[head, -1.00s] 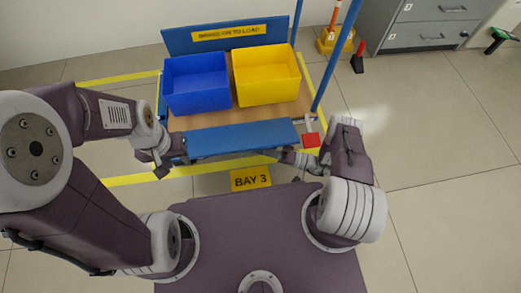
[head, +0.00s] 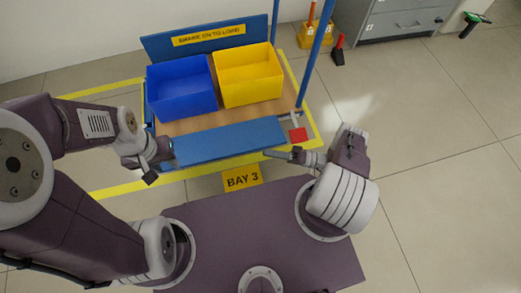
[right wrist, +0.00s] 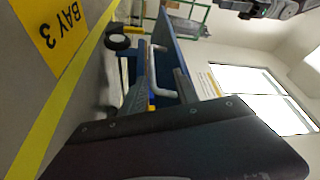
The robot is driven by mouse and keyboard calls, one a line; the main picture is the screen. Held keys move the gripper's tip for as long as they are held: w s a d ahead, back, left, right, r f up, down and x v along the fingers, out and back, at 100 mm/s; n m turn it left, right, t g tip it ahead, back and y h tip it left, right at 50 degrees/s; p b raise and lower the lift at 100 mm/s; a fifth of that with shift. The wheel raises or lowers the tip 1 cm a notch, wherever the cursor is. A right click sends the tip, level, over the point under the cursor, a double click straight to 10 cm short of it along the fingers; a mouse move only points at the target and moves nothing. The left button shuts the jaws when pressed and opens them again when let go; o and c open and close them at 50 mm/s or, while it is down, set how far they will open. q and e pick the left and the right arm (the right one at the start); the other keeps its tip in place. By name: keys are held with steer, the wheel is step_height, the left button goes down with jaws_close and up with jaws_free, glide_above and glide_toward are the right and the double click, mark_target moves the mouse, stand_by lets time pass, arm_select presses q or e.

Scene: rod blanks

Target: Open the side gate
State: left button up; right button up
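The side gate appears to be the long blue panel (head: 230,142) along the near side of a trolley, below two bins. My left gripper (head: 168,152) is at the panel's left end; its fingers are largely hidden, so contact and opening are unclear. My right gripper (head: 272,154) is just in front of the panel's lower edge, toward its right end. Its fingers look thin and close together, but I cannot tell whether they touch. In the right wrist view the blue panel (right wrist: 184,62) shows edge-on, with a pale bent bar beside it.
A blue bin (head: 181,88) and a yellow bin (head: 248,77) stand on the trolley's wooden deck. A red pad (head: 298,135) is at its near right corner, with a blue post behind. A drawer cabinet (head: 395,20) stands back right.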

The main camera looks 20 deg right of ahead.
steer(key=shift+s+d, duration=0.15)
steer(key=shift+d, duration=0.25)
steer(key=w+f+b+v, duration=0.1)
steer(key=b+v, duration=0.6)
steer(key=v, duration=0.3)
steer(key=shift+d+f, duration=0.15)
steer(key=shift+f, duration=0.25)
